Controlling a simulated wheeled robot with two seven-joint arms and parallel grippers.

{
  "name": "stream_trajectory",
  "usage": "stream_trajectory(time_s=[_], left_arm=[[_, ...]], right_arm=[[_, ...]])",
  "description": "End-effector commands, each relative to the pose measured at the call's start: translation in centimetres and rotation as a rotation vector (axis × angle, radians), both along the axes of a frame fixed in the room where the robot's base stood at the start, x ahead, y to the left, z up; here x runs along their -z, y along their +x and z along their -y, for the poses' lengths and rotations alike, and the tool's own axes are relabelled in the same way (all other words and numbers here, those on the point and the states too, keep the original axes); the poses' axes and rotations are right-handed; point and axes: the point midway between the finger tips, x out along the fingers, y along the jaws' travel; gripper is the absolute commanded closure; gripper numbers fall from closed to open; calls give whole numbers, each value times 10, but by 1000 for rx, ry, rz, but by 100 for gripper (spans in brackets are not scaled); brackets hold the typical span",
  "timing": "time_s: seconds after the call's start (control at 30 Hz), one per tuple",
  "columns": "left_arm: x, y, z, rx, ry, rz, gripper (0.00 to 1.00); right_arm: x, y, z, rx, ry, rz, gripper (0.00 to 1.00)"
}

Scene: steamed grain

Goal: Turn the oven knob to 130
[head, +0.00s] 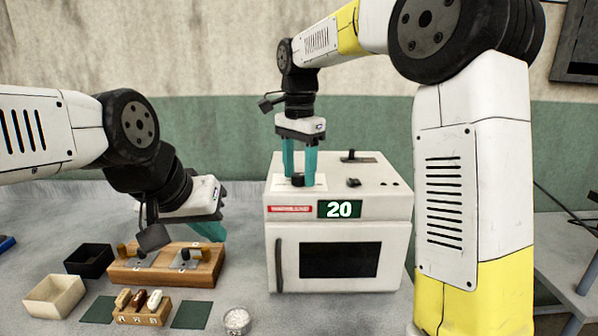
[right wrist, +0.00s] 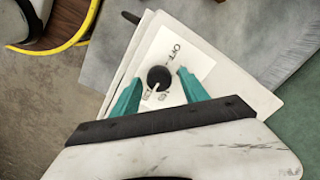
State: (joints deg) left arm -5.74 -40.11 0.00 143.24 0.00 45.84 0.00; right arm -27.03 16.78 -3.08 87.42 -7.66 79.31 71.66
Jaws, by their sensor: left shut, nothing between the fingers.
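The white oven (head: 390,230) stands on the grey table with its door shut, and its green display (head: 339,209) reads 20. The black round oven knob (head: 298,180) is on the oven's top at the left, on a white label plate. In the right wrist view the knob (right wrist: 159,78) sits between the two teal fingers, with "OFF" printed beside it. My right gripper (head: 299,172) points down over the knob, its fingers apart on either side; gaps show, so it is not closed on it. My left gripper (head: 215,232) is shut and empty above the wooden block.
Other controls, a dark handle (head: 357,157) and a small black piece (head: 353,182), are on the oven's top. A wooden block (head: 190,265), black box (head: 89,261), cream box (head: 55,296), small wooden rack (head: 142,312) and bowl (head: 237,320) lie at left.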

Motion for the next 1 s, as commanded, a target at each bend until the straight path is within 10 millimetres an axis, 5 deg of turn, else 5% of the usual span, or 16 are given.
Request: stream_trajectory(time_s=[0.37, 0.8, 1.0], left_arm=[[0, 0, 0, 0, 0, 0, 100], [0, 0, 0, 0, 0, 0, 100], [0, 0, 0, 0, 0, 0, 100]], right_arm=[[-3, -1, 0, -2, -1, -4, 45], [-68, 0, -1, -2, -1, -2, 45], [-77, -1, 0, -2, -1, -4, 45]])
